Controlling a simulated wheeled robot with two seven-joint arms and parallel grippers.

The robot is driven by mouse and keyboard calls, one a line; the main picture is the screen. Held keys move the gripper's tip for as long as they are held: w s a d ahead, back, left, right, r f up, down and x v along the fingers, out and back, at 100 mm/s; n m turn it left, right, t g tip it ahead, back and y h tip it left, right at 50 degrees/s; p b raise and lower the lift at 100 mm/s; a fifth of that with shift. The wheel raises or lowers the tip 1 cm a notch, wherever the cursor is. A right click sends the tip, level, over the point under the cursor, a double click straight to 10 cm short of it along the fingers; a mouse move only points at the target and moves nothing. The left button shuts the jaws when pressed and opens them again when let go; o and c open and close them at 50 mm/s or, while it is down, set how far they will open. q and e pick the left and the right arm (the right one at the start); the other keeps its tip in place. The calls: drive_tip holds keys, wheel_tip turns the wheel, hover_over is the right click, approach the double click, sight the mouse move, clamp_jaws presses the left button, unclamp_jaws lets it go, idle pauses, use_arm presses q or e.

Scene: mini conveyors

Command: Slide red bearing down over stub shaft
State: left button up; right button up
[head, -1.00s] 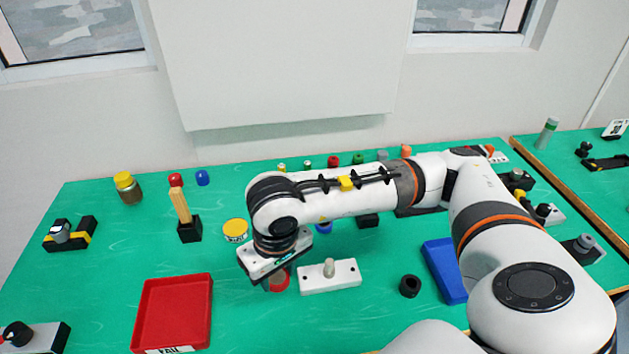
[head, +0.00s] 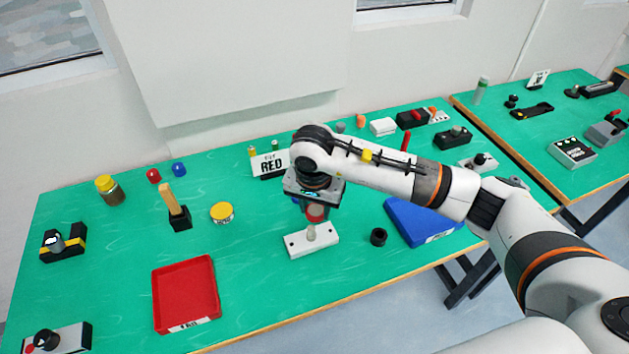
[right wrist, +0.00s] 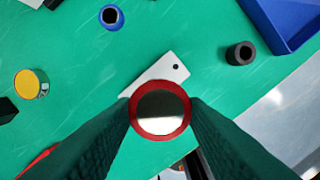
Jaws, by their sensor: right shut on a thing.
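The red bearing (head: 315,213) is held by my right gripper (head: 314,203), above the pale stub shaft (head: 311,233). The stub shaft stands upright on a white base plate (head: 327,239) with a hole near each end. The bearing appears apart from the shaft, just above its top. In the right wrist view the bearing (right wrist: 160,86) is a red ring between both fingers of my right gripper (right wrist: 161,112). It covers part of the white plate (right wrist: 170,72), and I cannot make out the shaft there. My left gripper is not in view.
A black ring (head: 378,237) and a blue tray (head: 415,228) lie right of the plate. A red tray (head: 214,290) is at front left. The green table's front edge is near.

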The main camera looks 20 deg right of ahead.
drive_tip(key=shift+w+a+r+m+p, duration=0.15)
drive_tip(key=shift+w+m+p, duration=0.1)
drive_tip(key=shift+w+m, duration=0.15)
drive_tip(key=shift+w+a+f+m+p, duration=0.1)
drive_tip(key=shift+w+a+m+p, duration=0.1)
drive_tip(key=shift+w+m, duration=0.15)
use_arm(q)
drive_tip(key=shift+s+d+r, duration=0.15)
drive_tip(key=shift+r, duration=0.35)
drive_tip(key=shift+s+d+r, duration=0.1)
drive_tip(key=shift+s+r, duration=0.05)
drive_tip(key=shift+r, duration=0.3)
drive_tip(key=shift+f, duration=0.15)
use_arm(e)
drive_tip(key=shift+f+b, duration=0.3)
drive_tip(key=shift+b, duration=0.45)
use_arm(q)
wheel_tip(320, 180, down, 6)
drive_tip(key=b, duration=0.5)
use_arm(e)
wheel_tip(320, 180, down, 5)
drive_tip(key=shift+f, duration=0.1)
use_arm(q)
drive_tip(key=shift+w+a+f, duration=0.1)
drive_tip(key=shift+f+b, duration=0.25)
drive_tip(key=shift+b, duration=0.1)
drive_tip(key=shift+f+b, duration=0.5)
